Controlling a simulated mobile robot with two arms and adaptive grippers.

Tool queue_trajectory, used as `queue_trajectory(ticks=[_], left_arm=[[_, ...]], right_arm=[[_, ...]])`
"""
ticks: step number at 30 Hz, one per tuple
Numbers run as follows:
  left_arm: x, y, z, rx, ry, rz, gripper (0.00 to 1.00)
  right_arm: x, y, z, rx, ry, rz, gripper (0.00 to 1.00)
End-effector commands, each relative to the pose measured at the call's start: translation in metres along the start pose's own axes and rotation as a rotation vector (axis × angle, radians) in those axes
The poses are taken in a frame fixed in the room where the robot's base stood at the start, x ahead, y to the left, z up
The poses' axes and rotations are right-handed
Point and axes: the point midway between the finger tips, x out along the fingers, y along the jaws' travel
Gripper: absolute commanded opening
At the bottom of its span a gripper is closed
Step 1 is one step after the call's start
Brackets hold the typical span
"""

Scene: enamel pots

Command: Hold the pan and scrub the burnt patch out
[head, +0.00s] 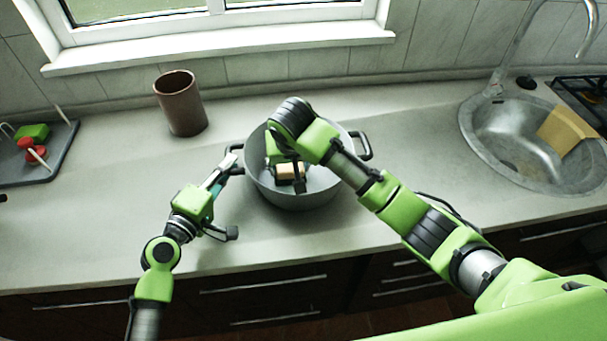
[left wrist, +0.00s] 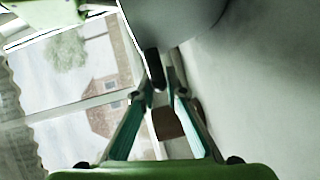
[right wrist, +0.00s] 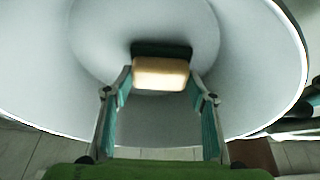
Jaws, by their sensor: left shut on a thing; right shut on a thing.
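The grey pan (head: 312,197) with dark side handles stands upright on the counter. My left gripper (head: 232,163) is shut on its left handle; the left wrist view shows the fingers closing on the dark handle (left wrist: 153,68) beside the pan wall (left wrist: 175,20). My right gripper (right wrist: 160,84) reaches down inside the pan, shut on a tan sponge (right wrist: 160,73) with a dark layer on its far side. The sponge also shows in the head view (head: 290,172). I cannot make out a burnt patch; the sponge and my right arm cover part of the pan floor.
A brown cup (head: 181,104) stands behind the pan to the left. A dark tray (head: 62,153) with green and red items lies far left. The sink (head: 478,140) with a yellow cloth (head: 566,131) is at right, near a hob (head: 594,92). Counter beside the pan is clear.

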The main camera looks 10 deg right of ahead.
Motion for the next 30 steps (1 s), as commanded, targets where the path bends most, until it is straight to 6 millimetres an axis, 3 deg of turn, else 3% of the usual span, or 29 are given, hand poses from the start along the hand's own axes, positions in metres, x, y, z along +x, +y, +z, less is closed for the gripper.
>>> queue_trajectory(ticks=[15, 30], left_arm=[[0.0, 0.0, 0.0, 0.0, 0.0, 0.0, 0.0], [0.0, 0.0, -0.001, 0.0, 0.001, 0.0, 0.0]], right_arm=[[0.011, -0.003, -0.019, 0.0, 0.001, 0.001, 0.34], [0.009, 0.038, -0.018, 0.0, -0.002, 0.002, 0.34]])
